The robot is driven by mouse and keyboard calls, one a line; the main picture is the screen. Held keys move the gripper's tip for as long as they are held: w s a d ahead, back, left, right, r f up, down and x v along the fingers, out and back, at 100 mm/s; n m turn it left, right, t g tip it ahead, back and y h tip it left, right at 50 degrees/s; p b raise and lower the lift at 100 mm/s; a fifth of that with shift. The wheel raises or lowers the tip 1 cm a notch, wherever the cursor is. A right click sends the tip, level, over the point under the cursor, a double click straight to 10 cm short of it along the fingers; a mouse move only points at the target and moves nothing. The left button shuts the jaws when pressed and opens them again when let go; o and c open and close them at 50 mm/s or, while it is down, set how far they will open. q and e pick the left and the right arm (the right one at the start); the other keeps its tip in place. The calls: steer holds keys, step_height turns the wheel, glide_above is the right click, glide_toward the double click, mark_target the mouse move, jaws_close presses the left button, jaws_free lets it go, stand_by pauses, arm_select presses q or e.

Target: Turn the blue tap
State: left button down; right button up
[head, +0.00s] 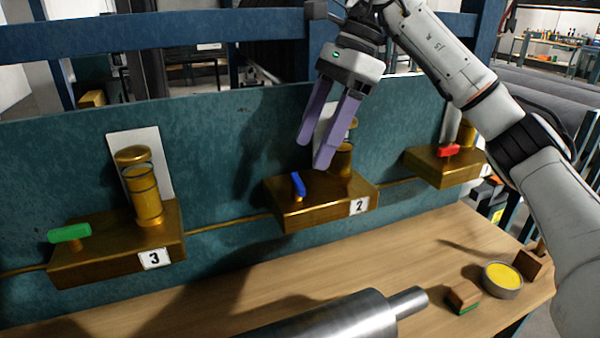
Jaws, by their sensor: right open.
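The blue tap (298,184) is a small blue handle on the top left of the brass block (315,207) labelled 2, on the teal panel. It stands steeply tilted, not lying flat. My right gripper (312,154) is open, its two purple fingers pointing down just above and to the right of the blue tap. I see nothing between the fingers. The fingers partly hide the brass cylinder and white plate behind block 2. Whether a finger touches the tap cannot be told, but a gap shows. My left gripper is not in view.
A green tap (70,233) sits on the brass block (115,245) labelled 3 at left. A red tap (449,150) sits on a block at right. A metal roller (335,318), a yellow tin (502,278) and wooden stamps (464,296) are on the wooden bench (420,250).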

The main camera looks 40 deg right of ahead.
mark_target(298, 179)
steer(key=x, duration=0.6)
steer(key=shift+a+f, duration=0.1)
steer(key=shift+c, duration=0.4)
steer(key=c, duration=1)
